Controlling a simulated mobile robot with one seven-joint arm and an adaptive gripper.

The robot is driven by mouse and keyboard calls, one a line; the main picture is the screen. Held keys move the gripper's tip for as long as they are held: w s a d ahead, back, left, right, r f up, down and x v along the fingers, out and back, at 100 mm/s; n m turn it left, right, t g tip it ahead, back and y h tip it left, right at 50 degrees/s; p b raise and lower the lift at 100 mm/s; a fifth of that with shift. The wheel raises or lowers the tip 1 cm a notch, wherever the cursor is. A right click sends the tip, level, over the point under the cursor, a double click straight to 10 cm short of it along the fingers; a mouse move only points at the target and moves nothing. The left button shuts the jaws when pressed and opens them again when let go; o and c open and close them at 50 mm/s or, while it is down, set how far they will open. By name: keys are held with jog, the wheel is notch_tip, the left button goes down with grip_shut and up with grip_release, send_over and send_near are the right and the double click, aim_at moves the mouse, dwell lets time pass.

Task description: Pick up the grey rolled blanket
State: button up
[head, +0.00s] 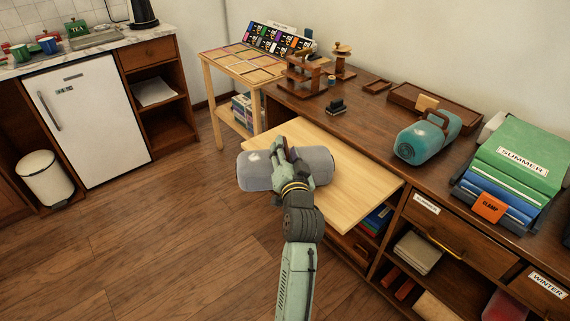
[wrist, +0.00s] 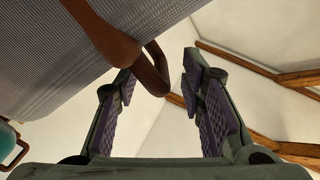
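The grey rolled blanket (head: 256,173) lies at the left end of the pale pull-out board (head: 350,190), reaching past its edge. In the wrist view the blanket (wrist: 60,50) fills the upper left, with a brown strap (wrist: 105,35) and a curved brown handle loop (wrist: 158,82). My gripper (head: 283,150) is over the blanket's middle in the head view and hides part of it. In the wrist view my gripper's fingers (wrist: 160,78) are apart, and the loop shows between their tips. I cannot tell whether the loop touches a finger.
The dark wooden desk (head: 375,115) behind the board holds a teal canister (head: 428,138), a wooden stand (head: 303,75) and a green SUMMER box (head: 520,155). A small side table (head: 250,70) stands at the back left. The floor (head: 150,240) at left is clear.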

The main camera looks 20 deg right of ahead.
jog(key=shift+x, duration=1.15)
grip_shut()
jog(key=shift+r, duration=0.1)
